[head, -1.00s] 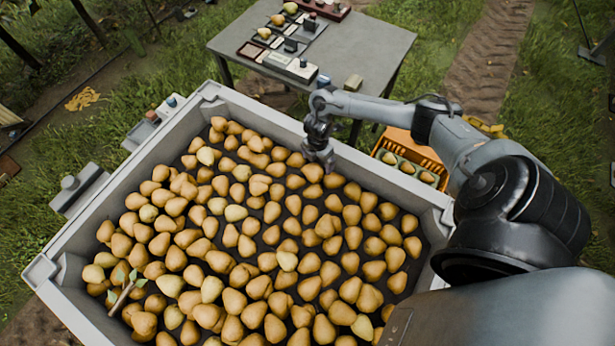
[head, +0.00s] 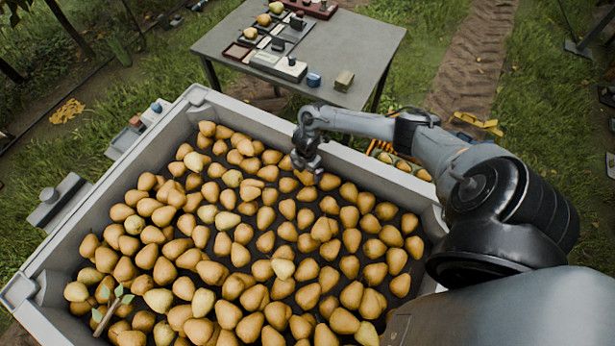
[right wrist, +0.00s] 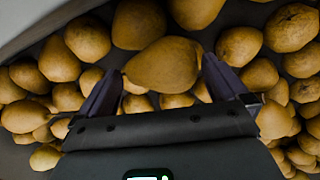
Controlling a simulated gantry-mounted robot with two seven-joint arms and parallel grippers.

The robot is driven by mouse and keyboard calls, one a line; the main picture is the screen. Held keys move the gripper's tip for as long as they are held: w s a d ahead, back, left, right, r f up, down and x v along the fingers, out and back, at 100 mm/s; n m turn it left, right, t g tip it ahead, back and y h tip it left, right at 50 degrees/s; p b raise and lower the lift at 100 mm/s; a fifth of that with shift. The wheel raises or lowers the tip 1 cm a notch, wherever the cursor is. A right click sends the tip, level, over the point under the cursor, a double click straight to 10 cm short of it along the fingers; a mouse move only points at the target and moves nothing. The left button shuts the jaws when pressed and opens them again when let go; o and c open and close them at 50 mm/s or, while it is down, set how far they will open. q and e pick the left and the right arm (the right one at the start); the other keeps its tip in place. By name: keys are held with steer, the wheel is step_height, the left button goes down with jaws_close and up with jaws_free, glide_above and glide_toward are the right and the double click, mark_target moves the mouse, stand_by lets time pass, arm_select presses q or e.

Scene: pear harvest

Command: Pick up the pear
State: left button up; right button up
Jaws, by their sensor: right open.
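Many yellow-brown pears lie in a large grey bin (head: 62,232). In the head view my right gripper (head: 308,166) is over the far part of the bin, close above the pears near the far wall. In the right wrist view the two dark fingers of my right gripper (right wrist: 160,88) are spread apart. My left gripper is not in view.
A grey table (head: 350,45) with pears, small trays and devices stands behind the bin. An orange crate (head: 384,149) with pears is beyond the bin's far wall, partly behind my right arm. A leafy twig (head: 108,312) lies at the bin's lower left.

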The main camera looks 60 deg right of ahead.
step_height(320, 180, down, 3)
steer(key=shift+r+b, duration=0.2)
steer(key=shift+b, duration=0.15)
steer(key=shift+r, duration=0.1)
steer(key=c, duration=0.8)
